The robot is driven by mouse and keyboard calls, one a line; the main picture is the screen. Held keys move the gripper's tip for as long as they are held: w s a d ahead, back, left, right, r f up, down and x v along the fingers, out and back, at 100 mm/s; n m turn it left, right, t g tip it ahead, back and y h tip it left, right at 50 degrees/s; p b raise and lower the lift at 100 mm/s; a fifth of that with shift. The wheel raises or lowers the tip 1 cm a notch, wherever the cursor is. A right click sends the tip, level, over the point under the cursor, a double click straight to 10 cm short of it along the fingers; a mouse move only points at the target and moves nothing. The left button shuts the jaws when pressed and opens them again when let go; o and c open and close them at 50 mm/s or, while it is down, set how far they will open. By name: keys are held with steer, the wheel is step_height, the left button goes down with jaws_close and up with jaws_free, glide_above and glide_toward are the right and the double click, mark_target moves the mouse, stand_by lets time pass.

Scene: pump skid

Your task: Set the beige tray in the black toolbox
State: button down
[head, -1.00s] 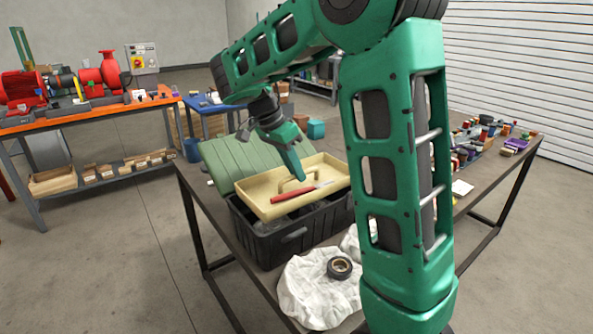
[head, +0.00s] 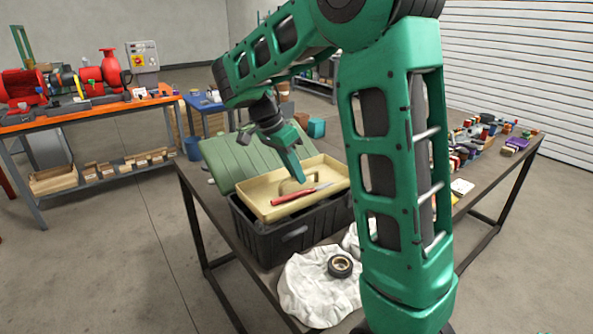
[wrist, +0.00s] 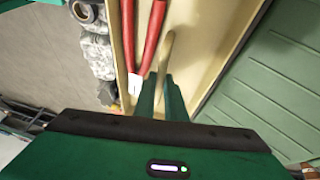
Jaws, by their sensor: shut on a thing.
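The beige tray (head: 262,206) is over the open top of the black toolbox (head: 290,238), roughly lined up with it and slightly skewed. I cannot tell whether it rests on the rim or hangs just above. My gripper (head: 299,180) is shut on the tray's raised middle handle. In the wrist view the fingers (wrist: 163,88) close on the handle bar (wrist: 164,55). A red-handled tool (head: 292,195) lies in the tray, beside the handle. The tray hides most of the toolbox's inside.
The toolbox's green lid (head: 240,160) stands open behind and left of the tray. A white cloth (head: 310,290) with a black tape roll (head: 340,266) lies in front. Several small coloured items (head: 485,145) crowd the table's right end.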

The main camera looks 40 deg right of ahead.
mark_target(296, 189)
steer(key=shift+f, duration=2.7)
steer(key=c, duration=1.7)
jaws_free()
steer(key=shift+c, duration=0.2)
steer(key=v, duration=1)
steer(key=shift+a+r, duration=0.15)
steer(key=shift+r, duration=0.2)
